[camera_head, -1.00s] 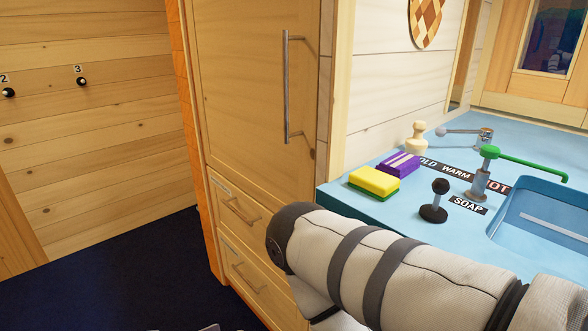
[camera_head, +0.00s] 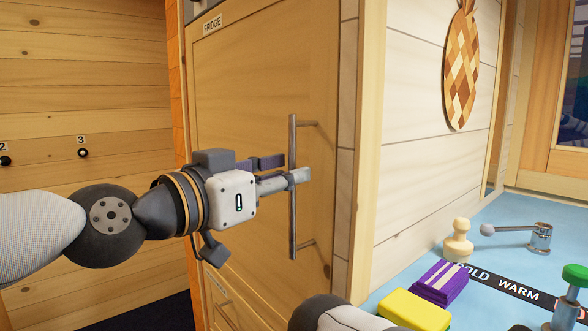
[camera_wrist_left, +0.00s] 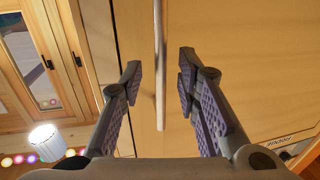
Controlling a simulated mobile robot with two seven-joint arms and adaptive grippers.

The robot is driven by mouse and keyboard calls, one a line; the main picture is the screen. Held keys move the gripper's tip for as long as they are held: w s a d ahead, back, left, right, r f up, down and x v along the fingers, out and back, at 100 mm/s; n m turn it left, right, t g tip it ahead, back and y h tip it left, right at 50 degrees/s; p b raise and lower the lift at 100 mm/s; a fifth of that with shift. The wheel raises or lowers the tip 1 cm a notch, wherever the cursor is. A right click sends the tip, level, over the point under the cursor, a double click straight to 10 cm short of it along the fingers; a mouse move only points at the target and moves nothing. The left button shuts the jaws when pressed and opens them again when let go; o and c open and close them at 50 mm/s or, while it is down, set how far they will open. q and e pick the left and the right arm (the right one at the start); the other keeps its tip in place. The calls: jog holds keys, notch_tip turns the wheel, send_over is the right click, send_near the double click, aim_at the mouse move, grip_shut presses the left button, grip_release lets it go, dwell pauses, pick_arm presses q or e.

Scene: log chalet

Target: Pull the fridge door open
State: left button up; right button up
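The wooden fridge door (camera_head: 240,100) with its FRIDGE label stands closed in the head view. Its long upright metal handle (camera_head: 293,225) is on the right side of the door. My left gripper (camera_head: 292,168) is at the middle of the handle. In the left wrist view the gripper (camera_wrist_left: 160,68) is open, with the handle (camera_wrist_left: 159,60) between its fingers and a gap on both sides. The right gripper is out of view; only part of my right arm shows at the bottom.
On the right, a blue counter (camera_head: 485,235) holds a yellow sponge (camera_head: 415,309), a purple block (camera_head: 440,282) and taps. Numbered hooks (camera_head: 83,153) are on the left wall.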

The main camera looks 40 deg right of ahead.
pick_arm(q)
jog(key=shift+x, duration=1.15)
grip_shut()
jog(key=shift+w, duration=0.1)
